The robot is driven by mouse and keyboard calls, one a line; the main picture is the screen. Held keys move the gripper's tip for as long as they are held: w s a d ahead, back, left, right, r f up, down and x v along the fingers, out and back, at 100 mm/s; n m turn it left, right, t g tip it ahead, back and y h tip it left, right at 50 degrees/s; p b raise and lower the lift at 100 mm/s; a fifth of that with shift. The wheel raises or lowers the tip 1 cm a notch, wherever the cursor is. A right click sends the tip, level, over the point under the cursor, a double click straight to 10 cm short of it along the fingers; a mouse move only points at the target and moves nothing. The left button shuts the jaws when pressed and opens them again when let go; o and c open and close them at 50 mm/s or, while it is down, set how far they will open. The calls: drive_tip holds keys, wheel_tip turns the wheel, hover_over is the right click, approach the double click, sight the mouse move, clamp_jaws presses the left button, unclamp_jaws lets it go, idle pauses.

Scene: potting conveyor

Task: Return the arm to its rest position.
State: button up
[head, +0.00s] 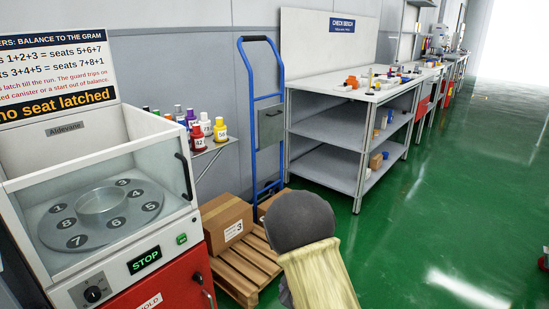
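Part of my arm (310,245) shows at the bottom centre, a dark grey rounded joint with a pale yellow covered link below it. It stands in front of the wooden pallet and the green floor in the picture. My gripper is not in view, so I cannot see whether it holds anything.
A machine with numbered seats (103,205) and a lit STOP sign stands at left. Beside it are a shelf with coloured canisters (206,127), a pallet (240,266) with cardboard boxes (228,221), and a blue hand truck (246,95). The check bench (330,84) stands behind.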

drive_tip(key=s+d+r+m+g+h+p, duration=0.1)
drive_tip(key=s+d+r+m+g, duration=0.3)
drive_tip(key=s, duration=0.4)
drive_tip(key=s+d+r+m+g+p, duration=0.1)
drive_tip(key=s+d+r+m+g, duration=0.2)
drive_tip(key=s+r, duration=0.4)
drive_tip(key=s+d+r+m+g+h+p, duration=0.15)
drive_tip(key=s+d+r+m, duration=0.3)
drive_tip(key=s, duration=0.45)
wheel_tip(320, 180, up, 36)
drive_tip(key=a+p, duration=0.1)
drive_tip(key=p, duration=3.6)
drive_tip(key=shift+w, duration=0.25)
drive_tip(key=shift+m+g, duration=0.25)
drive_tip(key=shift+c, duration=0.3)
